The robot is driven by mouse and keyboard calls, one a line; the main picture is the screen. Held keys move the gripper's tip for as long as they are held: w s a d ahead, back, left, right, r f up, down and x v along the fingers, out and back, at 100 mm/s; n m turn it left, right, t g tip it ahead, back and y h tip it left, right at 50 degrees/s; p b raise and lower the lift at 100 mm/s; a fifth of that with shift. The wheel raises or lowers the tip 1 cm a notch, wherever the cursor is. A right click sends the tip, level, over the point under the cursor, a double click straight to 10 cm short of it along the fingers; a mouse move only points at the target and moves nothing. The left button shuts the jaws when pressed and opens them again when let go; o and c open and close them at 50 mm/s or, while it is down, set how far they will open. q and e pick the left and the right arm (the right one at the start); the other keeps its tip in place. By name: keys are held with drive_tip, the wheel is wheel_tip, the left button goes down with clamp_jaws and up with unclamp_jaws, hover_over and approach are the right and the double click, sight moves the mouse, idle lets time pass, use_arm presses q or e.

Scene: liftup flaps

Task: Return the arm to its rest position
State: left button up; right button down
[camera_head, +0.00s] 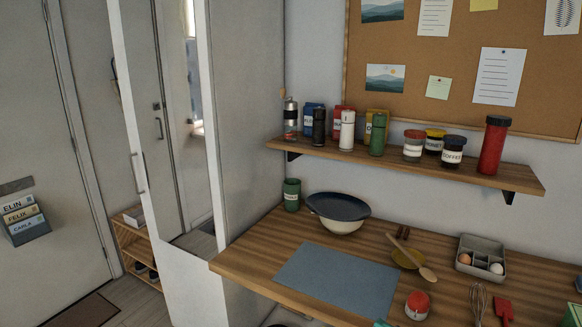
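Neither of my grippers shows in the head view, and no arm of mine can be made out. The wooden counter (245,262) fills the lower right. A grey-blue mat (335,282) lies flat on it and is bare where it shows. A cream bowl (341,225) with a dark blue flat piece (338,206) on top stands at the back of the counter. A green jar (291,194) stands to its left.
A wooden shelf (500,176) with bottles and jars hangs above the counter. A wooden spoon (428,274), a red-lidded jar (417,305), a whisk (478,302) and a grey tray with eggs (484,243) lie at right. A tall mirrored cabinet (180,120) stands left.

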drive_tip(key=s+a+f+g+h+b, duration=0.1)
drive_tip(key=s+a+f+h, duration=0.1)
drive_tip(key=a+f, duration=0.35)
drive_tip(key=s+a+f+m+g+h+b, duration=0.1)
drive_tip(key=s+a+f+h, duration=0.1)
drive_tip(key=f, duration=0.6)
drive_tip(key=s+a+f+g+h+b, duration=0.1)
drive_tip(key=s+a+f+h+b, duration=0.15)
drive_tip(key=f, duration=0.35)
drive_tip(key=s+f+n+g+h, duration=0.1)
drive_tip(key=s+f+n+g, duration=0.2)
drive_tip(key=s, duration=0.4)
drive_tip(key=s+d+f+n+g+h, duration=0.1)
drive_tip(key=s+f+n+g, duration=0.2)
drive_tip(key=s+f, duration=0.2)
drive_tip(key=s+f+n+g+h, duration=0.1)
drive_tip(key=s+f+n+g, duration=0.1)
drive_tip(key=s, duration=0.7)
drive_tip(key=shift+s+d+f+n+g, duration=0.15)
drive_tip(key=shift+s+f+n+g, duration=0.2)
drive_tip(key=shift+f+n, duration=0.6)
